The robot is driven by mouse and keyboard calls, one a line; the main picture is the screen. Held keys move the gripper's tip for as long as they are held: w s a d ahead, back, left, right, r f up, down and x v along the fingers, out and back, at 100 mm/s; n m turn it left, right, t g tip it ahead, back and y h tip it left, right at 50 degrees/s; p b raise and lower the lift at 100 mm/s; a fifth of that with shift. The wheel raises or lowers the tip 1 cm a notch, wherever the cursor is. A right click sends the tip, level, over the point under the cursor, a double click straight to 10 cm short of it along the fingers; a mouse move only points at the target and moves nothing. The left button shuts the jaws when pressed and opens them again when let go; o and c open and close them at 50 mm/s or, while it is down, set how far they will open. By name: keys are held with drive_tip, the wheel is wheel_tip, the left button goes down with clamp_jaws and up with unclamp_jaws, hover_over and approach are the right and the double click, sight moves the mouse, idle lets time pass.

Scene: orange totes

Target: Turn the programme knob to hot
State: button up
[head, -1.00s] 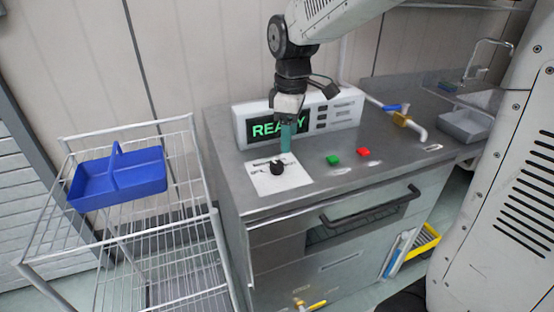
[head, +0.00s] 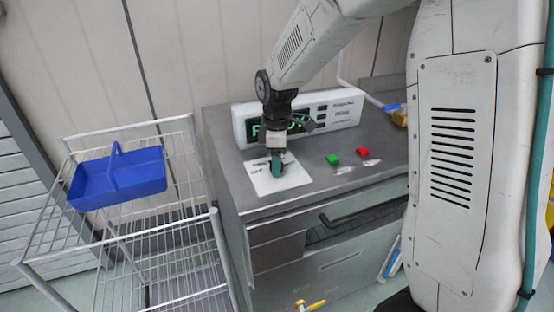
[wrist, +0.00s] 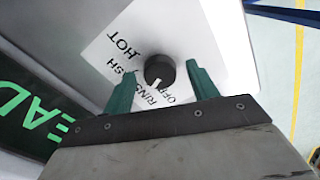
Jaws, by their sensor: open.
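The black programme knob (wrist: 160,70) stands on a white label plate (wrist: 190,40) printed HOT, WASH, RINSE and OFF. Its white pointer mark faces the RINSE and OFF side, away from HOT; I cannot tell exactly which of those two words it meets. My gripper (wrist: 160,72) is open, with one green finger on each side of the knob; contact is not visible. In the head view my gripper (head: 277,168) points down over the label plate (head: 290,181) and mostly hides the knob.
A lit display panel (head: 340,110) stands close behind my gripper. A green button (head: 332,159) and a red button (head: 362,151) sit to the right on the grey counter (head: 230,165). A wire cart (head: 130,232) holding a blue caddy (head: 118,180) stands at left.

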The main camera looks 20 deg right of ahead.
drive_tip(key=c, duration=1)
drive_tip(key=shift+m, duration=0.4)
drive_tip(key=m, duration=1.2)
drive_tip(key=shift+m, duration=2.6)
